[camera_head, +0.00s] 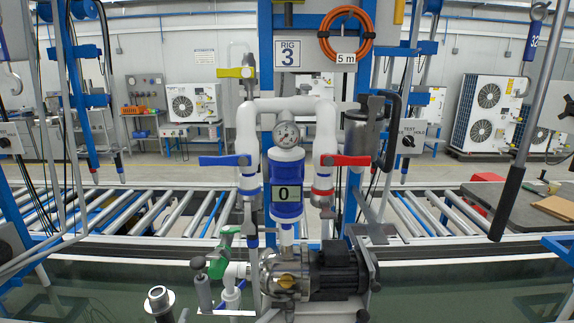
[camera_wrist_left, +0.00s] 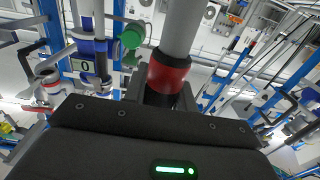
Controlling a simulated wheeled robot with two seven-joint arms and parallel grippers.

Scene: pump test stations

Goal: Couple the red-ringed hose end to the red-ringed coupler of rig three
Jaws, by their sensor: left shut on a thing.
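My left gripper (camera_wrist_left: 160,97) is shut on the red-ringed hose end (camera_wrist_left: 168,76), a grey tube with a broad red band, in the left wrist view, which looks upside down. The red-ringed coupler (camera_head: 322,196) hangs below the red lever valve on the right pipe of rig three (camera_head: 287,52), its mouth facing down and free. It also shows at the left of the wrist view (camera_wrist_left: 45,76), apart from the hose end. In the head view, a pale-rimmed upright piece (camera_head: 158,298) stands at the bottom left; I cannot tell whether it is the held end. My right gripper is not in view.
A blue-lever valve (camera_head: 224,160) and blue-ringed pipe stand left of the gauge (camera_head: 286,134). A pump motor (camera_head: 336,273) sits low beneath the coupler. A green handle (camera_head: 222,255) stands at its left. A grey pole with a black grip (camera_head: 507,204) hangs at the right.

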